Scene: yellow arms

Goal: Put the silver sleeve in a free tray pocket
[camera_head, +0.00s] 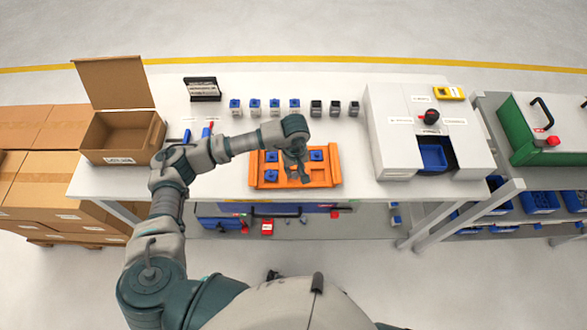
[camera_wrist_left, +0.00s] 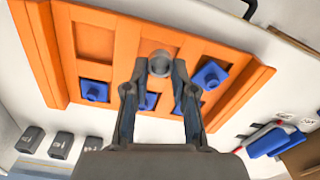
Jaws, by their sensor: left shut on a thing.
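My left gripper (camera_head: 299,177) is over the orange tray (camera_head: 326,181). In the left wrist view the gripper (camera_wrist_left: 160,72) is shut on the silver sleeve (camera_wrist_left: 160,62), a small grey ring between its fingertips. The sleeve appears over the near-row middle pocket of the tray (camera_wrist_left: 120,22); I cannot tell whether it touches. Blue blocks fill the far row and the near-left pocket, including a near-left block (camera_head: 271,176) and a far-right block (camera_head: 316,155). The near-right pocket (camera_wrist_left: 95,41) is empty. In the head view the sleeve is hidden or too small to make out.
Several blue blocks (camera_head: 255,105) and grey blocks (camera_head: 335,107) stand in a row behind the tray. An open cardboard box (camera_head: 122,140) is at the left. A white machine (camera_head: 392,125) with a blue bin (camera_head: 432,158) is at the right. White table shows around the tray.

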